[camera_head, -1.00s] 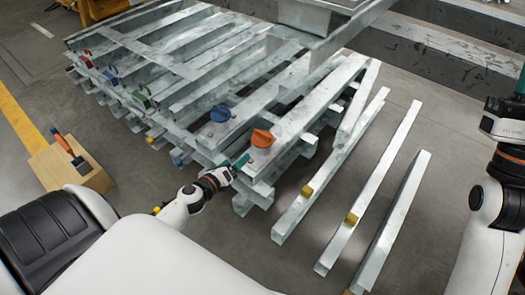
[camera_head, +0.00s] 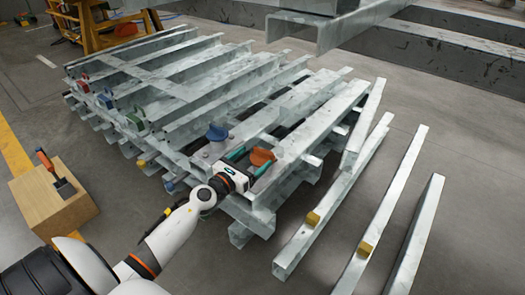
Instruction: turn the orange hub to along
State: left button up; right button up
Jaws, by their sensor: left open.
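The orange hub (camera_head: 262,157) sits on top of a grey steel beam near the front right corner of the stacked beams. My left gripper (camera_head: 249,159) is open, its two teal fingers reaching in at the hub from the left. One finger lies on the far-left side of the hub, the other at its near side. I cannot tell whether either finger touches it. The hub's lower part is partly hidden by the near finger. My right gripper is out of view.
A blue hub (camera_head: 217,132) stands on the beam just left of the gripper. Green (camera_head: 134,122) and red hubs sit farther left. Loose beams with yellow blocks (camera_head: 312,218) lie on the floor at right. A wooden box (camera_head: 50,200) stands at left. A beam hangs overhead.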

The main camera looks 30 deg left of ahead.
aim_at(263, 151)
pick_arm(q)
jog(key=shift+w+d, duration=0.15)
jog(key=shift+w, duration=1.2)
jog(key=shift+w+d, duration=0.1)
jog(key=shift+w, duration=1.2)
jog(key=shift+c, duration=0.5)
jog(key=c, duration=0.9)
